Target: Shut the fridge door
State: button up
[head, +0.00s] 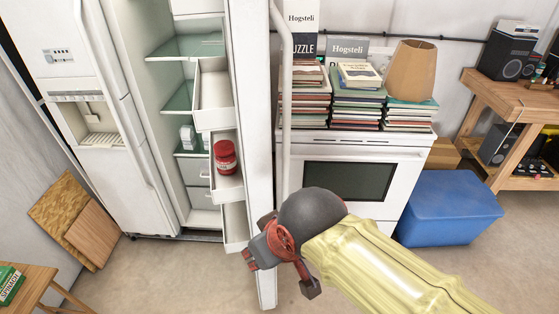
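The white fridge (107,180) stands at the left. Its right-hand door (257,160) is open and swung out towards me, with its inner bins facing left and a long handle (287,90) on its right side. A red-lidded jar (225,157) sits in a door bin. The left-hand door with the dispenser (95,110) looks shut. My gripper (270,255), dark grey and red, is in front of the lower part of the open door, overlapping its edge in the picture. I cannot tell whether it touches the door. Its finger opening is unclear, and nothing held shows.
A white stove (350,170) with several book stacks and a lampshade (411,70) stands right of the door. A blue box (449,207) and wooden bench (510,105) are farther right. Wooden boards (75,220) lean at the left. The floor before the fridge is clear.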

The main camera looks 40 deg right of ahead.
aim_at(232, 99)
jog(key=i+l+u, duration=0.1)
jog(key=l, duration=0.7)
jog(key=l+u, duration=0.15)
jog(key=l, duration=0.7)
